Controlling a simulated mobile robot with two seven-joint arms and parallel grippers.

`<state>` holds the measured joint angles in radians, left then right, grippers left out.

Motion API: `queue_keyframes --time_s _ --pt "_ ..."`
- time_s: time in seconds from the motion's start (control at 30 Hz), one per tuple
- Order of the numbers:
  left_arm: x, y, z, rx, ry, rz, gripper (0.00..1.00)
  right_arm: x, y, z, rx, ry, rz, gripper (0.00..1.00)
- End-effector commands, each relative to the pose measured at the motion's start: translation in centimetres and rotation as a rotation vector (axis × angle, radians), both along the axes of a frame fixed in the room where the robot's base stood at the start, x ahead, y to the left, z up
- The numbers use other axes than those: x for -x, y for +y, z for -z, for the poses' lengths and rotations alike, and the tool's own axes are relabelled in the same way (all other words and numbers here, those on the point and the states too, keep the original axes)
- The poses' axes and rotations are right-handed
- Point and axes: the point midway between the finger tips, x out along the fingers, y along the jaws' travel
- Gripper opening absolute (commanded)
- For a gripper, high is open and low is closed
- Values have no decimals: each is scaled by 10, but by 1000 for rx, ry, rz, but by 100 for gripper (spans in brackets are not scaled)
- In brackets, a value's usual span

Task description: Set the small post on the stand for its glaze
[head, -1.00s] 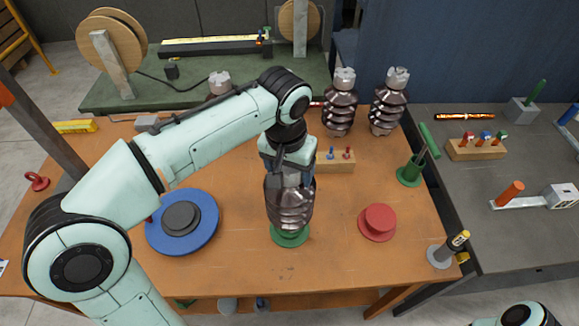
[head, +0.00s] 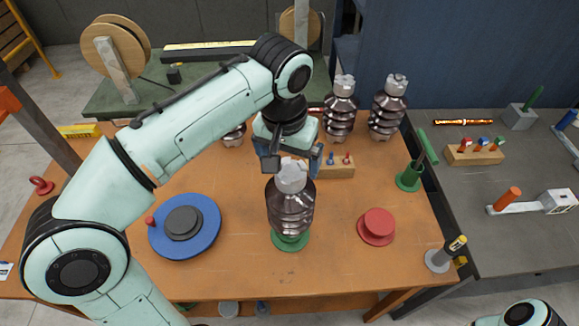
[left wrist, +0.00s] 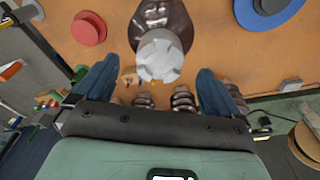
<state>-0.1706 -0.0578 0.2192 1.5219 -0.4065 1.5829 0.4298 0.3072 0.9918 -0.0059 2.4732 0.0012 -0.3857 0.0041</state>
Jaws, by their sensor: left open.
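A dark brown ribbed post (head: 290,211) with a grey cap stands upright on the green round stand (head: 288,241) near the middle of the orange table. Its grey cap (left wrist: 162,58) shows close up in the left wrist view. My left gripper (head: 294,158) is open and empty, with its fingers just above and behind the cap. In the left wrist view the blue fingers (left wrist: 155,72) are spread apart, lower in the picture than the cap. My right gripper is out of view; only a bit of my right arm shows at bottom right.
Two similar posts (head: 341,112) (head: 387,110) stand at the back; another (head: 234,137) is partly hidden by my arm. A red stand (head: 377,224) is to the right, a blue turntable (head: 204,237) to the left. A green holder (head: 410,176) stands near the right edge.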

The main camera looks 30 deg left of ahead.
Motion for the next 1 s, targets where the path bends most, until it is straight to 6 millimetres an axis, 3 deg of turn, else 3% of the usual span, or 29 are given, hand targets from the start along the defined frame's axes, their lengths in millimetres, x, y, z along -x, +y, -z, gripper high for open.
queue_keyframes --time_s 0.1,0.3,1.0 --pt "1 0 -27 2 -5 -1 97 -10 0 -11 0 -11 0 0" --pt "5 -1 -46 0 -1 0 97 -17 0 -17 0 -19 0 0" --pt "6 0 -48 0 1 -1 97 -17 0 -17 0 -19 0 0"
